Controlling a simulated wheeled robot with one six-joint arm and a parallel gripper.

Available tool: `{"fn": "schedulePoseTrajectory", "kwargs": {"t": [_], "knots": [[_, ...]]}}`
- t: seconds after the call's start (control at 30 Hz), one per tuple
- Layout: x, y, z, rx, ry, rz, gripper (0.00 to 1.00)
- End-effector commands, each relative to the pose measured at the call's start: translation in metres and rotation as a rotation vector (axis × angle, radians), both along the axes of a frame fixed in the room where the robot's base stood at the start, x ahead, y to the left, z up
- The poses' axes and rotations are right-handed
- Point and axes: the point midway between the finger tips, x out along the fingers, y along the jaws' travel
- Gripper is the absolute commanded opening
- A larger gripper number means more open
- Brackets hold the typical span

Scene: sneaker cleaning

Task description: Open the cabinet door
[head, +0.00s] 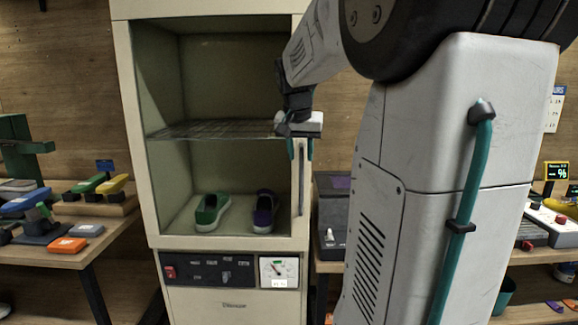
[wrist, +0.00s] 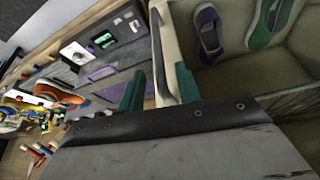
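The cream cabinet (head: 128,130) stands in the middle of the head view. Its glass-fronted door appears shut, with a slim upright handle (head: 301,185) on the right side. The handle also shows in the wrist view (wrist: 158,65). My gripper (head: 301,150) points down at the handle's upper end. In the wrist view, its teal fingers (wrist: 160,90) are spread apart, with the handle between or just beyond them. Contact cannot be told. Behind the glass, a green sneaker (head: 211,211) and a purple sneaker (head: 264,211) rest on the cabinet floor.
A wire shelf (head: 205,129) crosses the cabinet inside. A control panel (head: 208,270) is below the door. A left table (head: 75,259) holds brushes and blocks. Boxes and devices stand on a right bench, partly hidden by my arm. An orange shoe (wrist: 57,91) shows in the wrist view.

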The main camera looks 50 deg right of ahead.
Motion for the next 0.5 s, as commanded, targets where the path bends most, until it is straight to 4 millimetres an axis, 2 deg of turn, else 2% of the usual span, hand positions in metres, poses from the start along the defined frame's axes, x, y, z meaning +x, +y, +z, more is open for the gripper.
{"fn": "schedulePoseTrajectory", "kwargs": {"t": [0.2,0.33,0.5], "knots": [[0.006,-0.012,-0.032,0.001,0.003,-0.001,0.34],[0.008,-0.016,-0.042,0.0,0.002,-0.001,0.34],[0.008,-0.017,-0.045,-0.002,0.001,0.001,0.34]]}}
